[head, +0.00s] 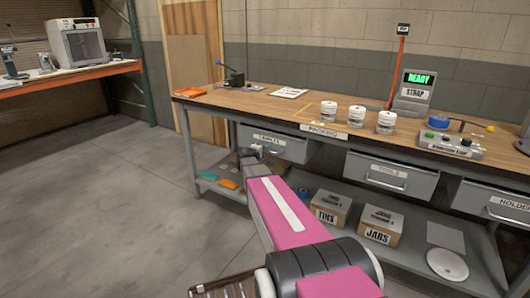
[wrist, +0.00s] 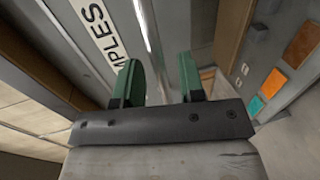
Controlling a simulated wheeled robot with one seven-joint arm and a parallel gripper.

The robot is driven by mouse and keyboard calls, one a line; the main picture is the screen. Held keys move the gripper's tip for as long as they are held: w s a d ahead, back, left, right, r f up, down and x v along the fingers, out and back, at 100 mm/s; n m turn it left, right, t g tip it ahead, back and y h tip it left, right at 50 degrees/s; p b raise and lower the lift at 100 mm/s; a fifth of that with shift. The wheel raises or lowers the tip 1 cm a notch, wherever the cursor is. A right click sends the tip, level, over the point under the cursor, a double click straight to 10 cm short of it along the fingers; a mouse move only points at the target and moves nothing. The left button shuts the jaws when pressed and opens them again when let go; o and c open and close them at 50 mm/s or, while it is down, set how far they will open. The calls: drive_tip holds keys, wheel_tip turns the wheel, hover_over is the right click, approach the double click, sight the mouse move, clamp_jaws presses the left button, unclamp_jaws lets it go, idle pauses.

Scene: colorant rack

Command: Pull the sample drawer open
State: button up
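The sample drawer (head: 297,150) is the grey left-hand drawer under the workbench, and its front looks in line with the other drawers. In the wrist view its white label (wrist: 98,32) shows the letters "MPLES". A pale bar handle (wrist: 150,35) runs along the drawer front. My gripper (head: 250,155) is at the left part of this drawer in the head view. In the wrist view my gripper (wrist: 160,80) has its two green fingers apart, with the handle bar showing in the gap between them. I see no finger touching the bar.
Two more drawers, the tools drawer (head: 390,173) and the holder drawer (head: 497,205), are to the right. The lower shelf holds orange and green trays (head: 229,183) and cardboard boxes (head: 333,207). White jars (head: 357,114) stand on the benchtop (head: 270,96). The floor at left is clear.

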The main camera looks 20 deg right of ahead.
drive_tip(key=shift+w+d+f, duration=0.15)
drive_tip(key=shift+w+d, duration=0.25)
drive_tip(key=shift+d, duration=0.15)
clamp_jaws()
drive_tip(key=shift+s+a, duration=0.1)
drive_tip(key=f+v, duration=0.2)
drive_tip(key=v, duration=1.1)
drive_tip(key=a+f+v, duration=0.1)
drive_tip(key=f+v, duration=0.2)
drive_tip(key=v, duration=0.9)
drive_tip(key=shift+s+a+f, duration=0.2)
drive_tip(key=shift+s+a, duration=0.1)
drive_tip(key=shift+s, duration=0.25)
